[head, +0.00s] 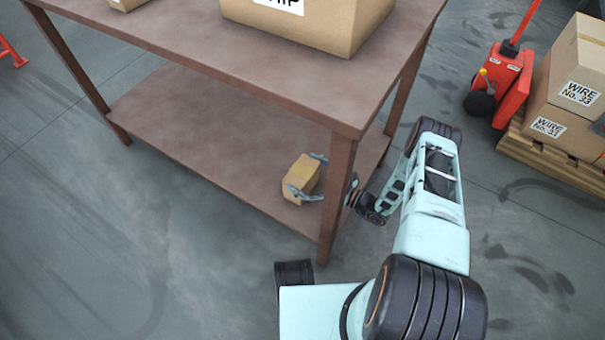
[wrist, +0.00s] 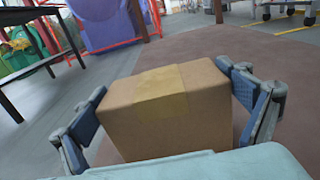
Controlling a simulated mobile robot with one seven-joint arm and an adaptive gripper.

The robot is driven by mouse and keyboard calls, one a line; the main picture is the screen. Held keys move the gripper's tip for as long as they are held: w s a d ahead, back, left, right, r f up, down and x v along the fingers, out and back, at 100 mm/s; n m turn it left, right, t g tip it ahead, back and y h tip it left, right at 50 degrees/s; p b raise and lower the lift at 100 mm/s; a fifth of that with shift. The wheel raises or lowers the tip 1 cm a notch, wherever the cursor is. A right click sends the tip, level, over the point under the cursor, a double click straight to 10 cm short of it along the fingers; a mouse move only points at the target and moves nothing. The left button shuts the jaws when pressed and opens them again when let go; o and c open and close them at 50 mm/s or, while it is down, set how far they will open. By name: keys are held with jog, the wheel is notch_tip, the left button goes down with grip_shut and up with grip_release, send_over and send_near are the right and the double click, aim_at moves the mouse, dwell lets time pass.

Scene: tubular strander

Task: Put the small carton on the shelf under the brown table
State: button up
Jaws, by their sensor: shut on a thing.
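The small carton (head: 301,179) is a tan box with a strip of tape. It is at the lower shelf (head: 200,128) of the brown table (head: 190,45), near the shelf's right end, in the head view. My gripper (head: 306,176) reaches in past the table's front right leg and is shut on the carton, one finger on each side. In the wrist view the carton (wrist: 172,105) fills the middle between the two finger pads. Its underside is hidden, so I cannot tell whether it touches the shelf.
A large carton (head: 310,25) and part of another box (head: 127,3) stand on the tabletop. The front right leg (head: 337,200) is close to my arm. A pallet (head: 540,155) with wire cartons and a red pallet jack (head: 500,82) stand at right. Most of the shelf is clear.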

jog(key=shift+r, duration=0.1)
jog(key=o, duration=1.3)
jog(key=shift+f, duration=0.2)
jog(key=shift+c, duration=0.2)
jog(key=shift+r, duration=0.1)
jog(key=shift+s+d, duration=0.1)
jog(key=shift+d, duration=0.2)
jog(key=p+v, duration=0.2)
jog(key=v, duration=0.9)
jog(key=shift+d, duration=0.15)
jog(key=shift+s+r, duration=0.1)
jog(key=shift+r, duration=0.05)
